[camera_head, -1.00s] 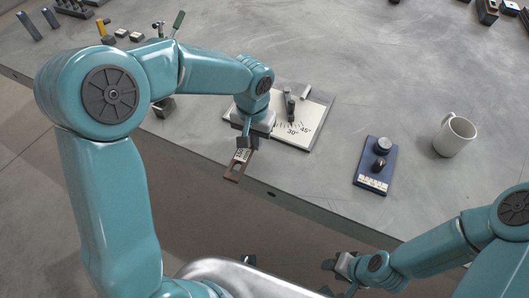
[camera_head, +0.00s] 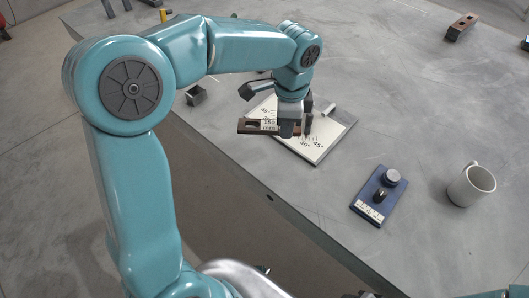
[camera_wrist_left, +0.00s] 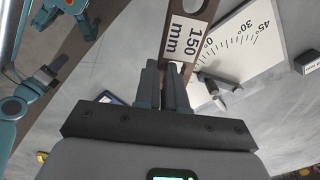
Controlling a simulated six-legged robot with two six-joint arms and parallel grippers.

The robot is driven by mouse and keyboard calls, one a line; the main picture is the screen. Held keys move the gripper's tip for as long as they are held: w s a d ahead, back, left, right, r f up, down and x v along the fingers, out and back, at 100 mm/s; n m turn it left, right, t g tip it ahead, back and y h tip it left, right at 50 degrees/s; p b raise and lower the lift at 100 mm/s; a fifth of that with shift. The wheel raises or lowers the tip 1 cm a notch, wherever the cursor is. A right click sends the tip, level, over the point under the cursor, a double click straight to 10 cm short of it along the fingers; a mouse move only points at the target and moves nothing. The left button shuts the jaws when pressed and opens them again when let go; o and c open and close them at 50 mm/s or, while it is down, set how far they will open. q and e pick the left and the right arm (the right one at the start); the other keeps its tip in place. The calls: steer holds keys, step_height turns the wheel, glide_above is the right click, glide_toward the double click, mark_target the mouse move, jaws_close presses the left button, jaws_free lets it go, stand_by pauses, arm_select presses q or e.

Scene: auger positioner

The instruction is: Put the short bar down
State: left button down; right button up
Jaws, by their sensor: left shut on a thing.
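The short bar, dark brown with a hole and a white "150 mm" label (camera_head: 268,125), points left from my left gripper (camera_head: 291,131). That gripper is shut on the bar. In the left wrist view the bar (camera_wrist_left: 203,12) runs up from the fingertips (camera_wrist_left: 170,70), its label readable. The bar shows beside the white angle plate (camera_head: 339,130), near the table's front edge; I cannot tell its height above the table. My right arm (camera_head: 505,292) shows only at the bottom right of the head view, and its jaws are not clear.
A blue block with a knob (camera_head: 365,207) and a white mug (camera_head: 462,191) stand to the right of the plate. A small dark block (camera_head: 196,96) lies to the left. A brown block (camera_head: 461,27) is at the back right. The table's middle back is clear.

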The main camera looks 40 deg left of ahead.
mark_target(270, 165)
arm_select(q)
steer(key=a+r+m, duration=0.1)
steer(key=r+m, duration=0.1)
steer(key=s+r+m, duration=0.1)
steer(key=r+m, duration=0.1)
steer(key=s+a+r+m, duration=0.1)
steer(key=r+m, duration=0.1)
steer(key=shift+a+r+m, duration=0.1)
steer(key=shift+a+m, duration=0.2)
steer(key=shift+m, duration=0.1)
steer(key=shift+s+a+r+m, duration=0.1)
steer(key=shift+a+m, duration=0.05)
steer(key=shift+m, duration=0.15)
step_height(270, 165, down, 20)
steer(key=shift+b, duration=1.25)
steer(key=shift+r, duration=0.1)
